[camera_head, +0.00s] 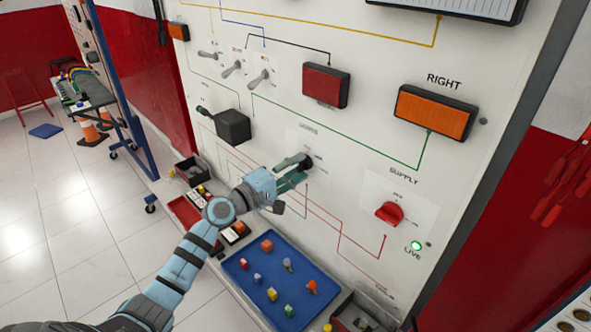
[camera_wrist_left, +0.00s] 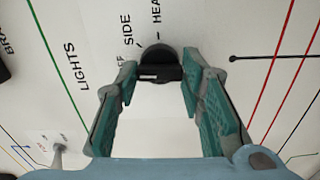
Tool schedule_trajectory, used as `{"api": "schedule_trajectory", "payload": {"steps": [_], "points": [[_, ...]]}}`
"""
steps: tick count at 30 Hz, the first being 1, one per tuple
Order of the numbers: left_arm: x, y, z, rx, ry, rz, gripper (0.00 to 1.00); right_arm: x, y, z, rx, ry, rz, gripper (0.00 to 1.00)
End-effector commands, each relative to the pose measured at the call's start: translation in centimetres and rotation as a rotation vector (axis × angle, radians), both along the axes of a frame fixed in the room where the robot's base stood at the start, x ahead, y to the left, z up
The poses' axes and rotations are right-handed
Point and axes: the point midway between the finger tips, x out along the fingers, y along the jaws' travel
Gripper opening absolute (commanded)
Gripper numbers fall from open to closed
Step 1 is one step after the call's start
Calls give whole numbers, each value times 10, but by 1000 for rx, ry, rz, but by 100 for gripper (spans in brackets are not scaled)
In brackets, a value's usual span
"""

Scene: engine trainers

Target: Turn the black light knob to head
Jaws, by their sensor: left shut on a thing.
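The black light knob (camera_head: 306,161) is on the white panel, partly covered by my left gripper (camera_head: 291,176) in the head view. In the left wrist view the knob (camera_wrist_left: 159,66) sits between the two green-grey fingertips of the left gripper (camera_wrist_left: 160,82), which is shut on it. A white mark shows on the left part of the knob's bar there. The printed words "SIDE" and a cut-off "HEA" lie above the knob in that view, with "LIGHTS" to the left. My right gripper is not in view.
A red supply knob (camera_head: 390,213) is to the right, beside a lit green "LIVE" lamp (camera_head: 416,246). A black box (camera_head: 233,126) and several toggle switches (camera_head: 232,68) are at the left. A blue tray (camera_head: 238,262) with small coloured parts lies below.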

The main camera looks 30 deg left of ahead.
Motion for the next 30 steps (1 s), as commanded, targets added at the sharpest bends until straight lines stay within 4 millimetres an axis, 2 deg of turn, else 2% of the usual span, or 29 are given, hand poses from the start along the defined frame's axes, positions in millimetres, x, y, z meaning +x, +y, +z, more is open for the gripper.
{"api": "schedule_trajectory", "payload": {"steps": [8, 30], "points": [[0, 0, -3, 166, -62, 0, 8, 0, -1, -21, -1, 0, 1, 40], [0, 0, -3, 825, -291, 1, 8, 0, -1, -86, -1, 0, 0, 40]]}}
